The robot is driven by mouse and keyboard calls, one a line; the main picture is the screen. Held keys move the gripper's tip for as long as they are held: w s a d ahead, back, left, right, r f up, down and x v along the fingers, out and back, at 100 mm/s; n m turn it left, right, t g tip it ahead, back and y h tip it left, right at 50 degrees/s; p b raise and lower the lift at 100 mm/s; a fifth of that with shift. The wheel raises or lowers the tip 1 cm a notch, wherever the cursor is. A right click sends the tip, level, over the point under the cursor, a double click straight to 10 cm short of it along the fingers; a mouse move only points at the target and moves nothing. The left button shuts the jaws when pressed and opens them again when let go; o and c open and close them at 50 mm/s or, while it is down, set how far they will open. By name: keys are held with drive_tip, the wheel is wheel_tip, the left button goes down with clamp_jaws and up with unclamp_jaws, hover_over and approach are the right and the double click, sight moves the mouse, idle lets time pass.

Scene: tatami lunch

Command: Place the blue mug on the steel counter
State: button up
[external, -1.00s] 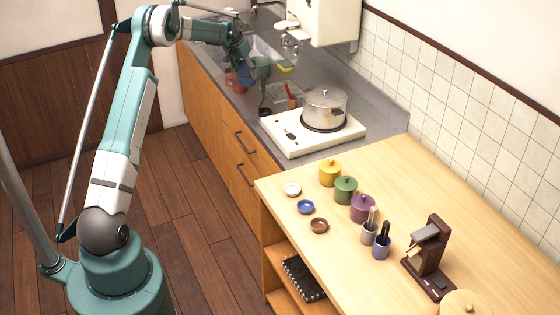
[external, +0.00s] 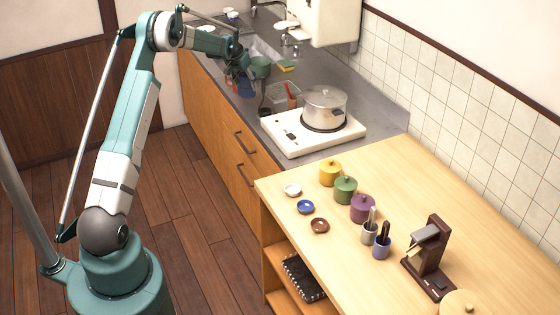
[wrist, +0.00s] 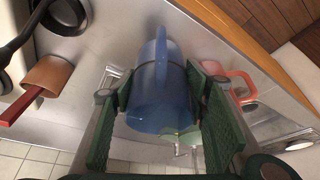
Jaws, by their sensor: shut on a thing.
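The blue mug (wrist: 162,100) sits between the green padded fingers of my gripper (wrist: 160,88) in the wrist view, with its handle toward the top of the picture. My gripper is shut on it. In the external view, the mug (external: 245,89) shows small and partly hidden below my gripper (external: 241,76), over the steel counter (external: 325,75). The counter also fills much of the wrist view (wrist: 110,25). I cannot tell whether the mug's base touches the counter.
A green mug (external: 261,67) stands close beside my gripper. A red mug (wrist: 240,85) is partly behind the right finger in the wrist view. A white stove with a steel pot (external: 325,108) stands nearer the camera. A yellow-green sponge (external: 286,66) lies behind.

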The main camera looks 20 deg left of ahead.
sight(242, 78)
drive_tip(key=shift+f, duration=0.1)
drive_tip(key=shift+f, duration=1.75)
drive_tip(key=shift+f, duration=0.15)
drive_tip(key=o, duration=0.9)
drive_tip(key=shift+v, duration=6.15)
